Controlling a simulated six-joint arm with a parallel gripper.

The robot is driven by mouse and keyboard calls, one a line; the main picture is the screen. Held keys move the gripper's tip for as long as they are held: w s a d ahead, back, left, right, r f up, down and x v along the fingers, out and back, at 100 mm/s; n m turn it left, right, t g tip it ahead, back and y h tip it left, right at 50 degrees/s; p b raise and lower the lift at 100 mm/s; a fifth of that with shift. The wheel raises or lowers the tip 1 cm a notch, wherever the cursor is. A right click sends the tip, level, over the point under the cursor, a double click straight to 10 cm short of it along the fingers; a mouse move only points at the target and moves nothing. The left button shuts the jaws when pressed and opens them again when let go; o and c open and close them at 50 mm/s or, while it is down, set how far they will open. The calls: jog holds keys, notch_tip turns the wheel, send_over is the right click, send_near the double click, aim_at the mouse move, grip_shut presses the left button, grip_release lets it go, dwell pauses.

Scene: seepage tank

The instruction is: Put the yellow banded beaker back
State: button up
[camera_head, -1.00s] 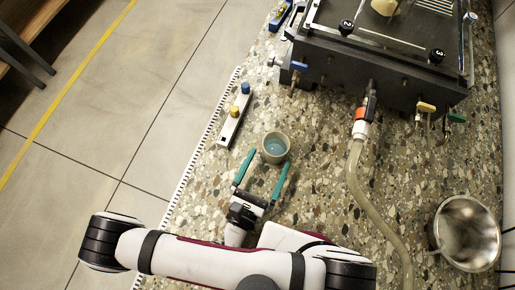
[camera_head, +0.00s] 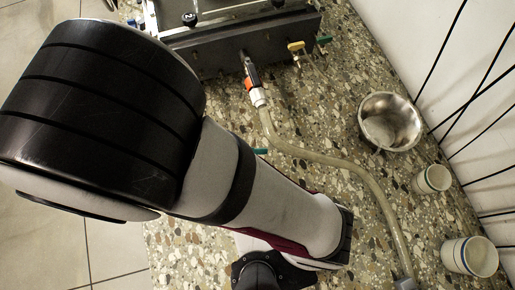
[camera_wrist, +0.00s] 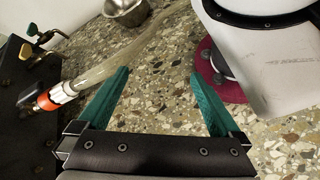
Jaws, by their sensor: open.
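No yellow band can be made out on any beaker. A small pale cup with a greenish rim line (camera_head: 432,180) stands at the right of the head view. A larger pale cup with a blue band (camera_head: 469,257) stands below it at the right edge. The cup of bluish liquid seen earlier is out of sight now. My gripper (camera_wrist: 160,76) is open and empty in the wrist view, its green fingers spread above the speckled bench. In the head view my arm hides most of it.
A steel bowl (camera_head: 391,121) sits on the speckled bench (camera_head: 335,75), also in the wrist view (camera_wrist: 126,11). A clear hose (camera_head: 345,168) runs from the dark tank (camera_head: 215,48) across the bench. A wire rack stands along the right wall.

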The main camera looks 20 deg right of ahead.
notch_tip(320, 180, up, 8)
jog(key=d+m+y, duration=0.1)
jog(key=m+y, duration=1.1)
jog(key=m, duration=0.5)
jog(key=shift+s+d+y, duration=0.35)
jog(key=shift+d+y, duration=0.05)
